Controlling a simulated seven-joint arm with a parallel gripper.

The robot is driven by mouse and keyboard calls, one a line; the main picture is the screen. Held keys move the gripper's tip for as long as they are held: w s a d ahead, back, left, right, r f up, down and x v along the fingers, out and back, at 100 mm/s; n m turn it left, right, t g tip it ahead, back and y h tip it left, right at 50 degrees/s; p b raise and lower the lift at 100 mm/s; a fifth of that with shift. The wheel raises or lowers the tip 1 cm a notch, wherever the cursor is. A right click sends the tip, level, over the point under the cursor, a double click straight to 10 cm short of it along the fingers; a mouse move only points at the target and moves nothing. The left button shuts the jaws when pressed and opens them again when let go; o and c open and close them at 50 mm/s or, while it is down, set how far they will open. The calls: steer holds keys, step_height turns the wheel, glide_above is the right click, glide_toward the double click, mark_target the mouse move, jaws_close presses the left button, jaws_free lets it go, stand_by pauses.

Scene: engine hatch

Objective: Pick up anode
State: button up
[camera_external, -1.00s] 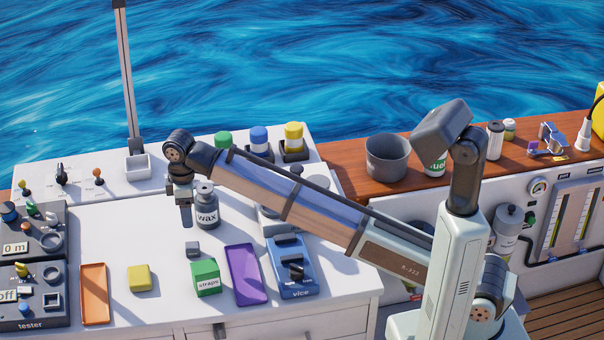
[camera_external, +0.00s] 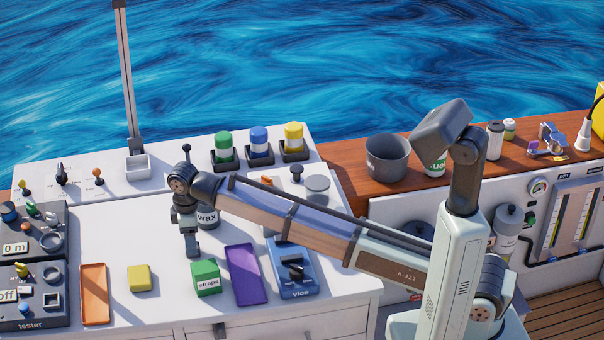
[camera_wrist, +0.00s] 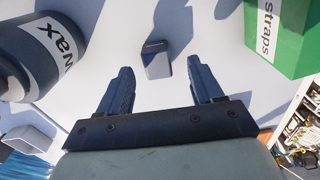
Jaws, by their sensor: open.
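A small dark grey block (camera_wrist: 156,64), which I take for the anode, lies on the white bench top. In the wrist view it sits between and just beyond the tips of my gripper (camera_wrist: 160,78), whose two fingers are apart with nothing held. In the external view my gripper (camera_external: 191,243) points down at the block's place, and I cannot clearly tell the block from the fingertips there.
The dark wax jar (camera_wrist: 38,58) stands close on the left in the wrist view, and the green straps box (camera_wrist: 283,38) close on the right. A yellow block (camera_external: 139,278), purple tray (camera_external: 246,275), orange tray (camera_external: 94,294) and blue vice (camera_external: 292,268) lie nearby.

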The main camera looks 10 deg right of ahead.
step_height(320, 180, down, 4)
steer(key=shift+w+r, duration=0.15)
steer(key=shift+r, duration=0.05)
jaws_close()
stand_by(0.5)
steer(key=shift+r, duration=0.2)
